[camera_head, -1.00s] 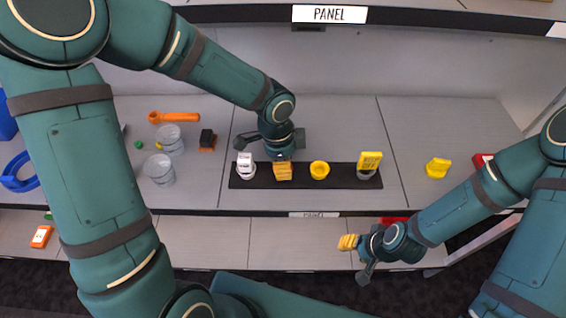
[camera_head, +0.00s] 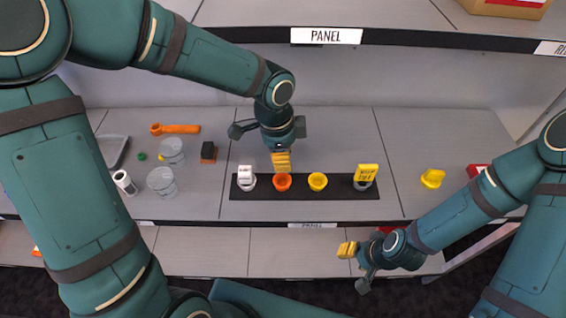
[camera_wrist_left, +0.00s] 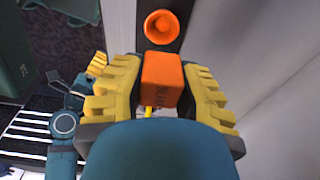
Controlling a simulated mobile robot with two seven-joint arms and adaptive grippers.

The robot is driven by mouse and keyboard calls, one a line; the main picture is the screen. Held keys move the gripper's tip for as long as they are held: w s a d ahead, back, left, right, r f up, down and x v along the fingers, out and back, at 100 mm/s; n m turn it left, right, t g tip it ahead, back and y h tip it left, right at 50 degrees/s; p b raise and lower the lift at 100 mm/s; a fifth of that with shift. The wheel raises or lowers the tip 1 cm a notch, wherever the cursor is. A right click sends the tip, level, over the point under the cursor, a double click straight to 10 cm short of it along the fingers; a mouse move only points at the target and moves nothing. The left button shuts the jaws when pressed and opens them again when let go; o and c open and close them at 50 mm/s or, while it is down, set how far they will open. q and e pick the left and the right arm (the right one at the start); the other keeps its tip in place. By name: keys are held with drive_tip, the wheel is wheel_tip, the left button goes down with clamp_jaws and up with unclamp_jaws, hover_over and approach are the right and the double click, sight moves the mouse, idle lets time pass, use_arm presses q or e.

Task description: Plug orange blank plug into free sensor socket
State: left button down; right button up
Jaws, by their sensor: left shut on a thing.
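My left gripper (camera_head: 281,162) is above the black strip (camera_head: 340,190). The head view hides the plug behind the fingers. An orange round funnel-like socket (camera_head: 282,183) sits on the strip just below the fingers. It also shows in the left wrist view (camera_wrist_left: 161,27), apart from the plug. My right gripper (camera_head: 347,249) has its yellow fingertips together in front of the shelf, with nothing visible in them.
The strip also bears a white fitting (camera_head: 246,178), a yellow round fitting (camera_head: 318,181) and a yellow tag (camera_head: 367,173) on a clear fitting. Clear cups (camera_head: 161,181), an orange tool (camera_head: 176,129) and a dark-topped orange block (camera_head: 208,152) stand left. A yellow piece (camera_head: 432,178) lies right.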

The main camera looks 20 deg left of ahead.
use_arm(q)
wheel_tip(320, 180, up, 8)
drive_tip(key=p, duration=0.4)
drive_tip(key=shift+f+p, duration=0.25)
drive_tip(key=shift+p, duration=0.15)
drive_tip(key=shift+f, duration=0.1)
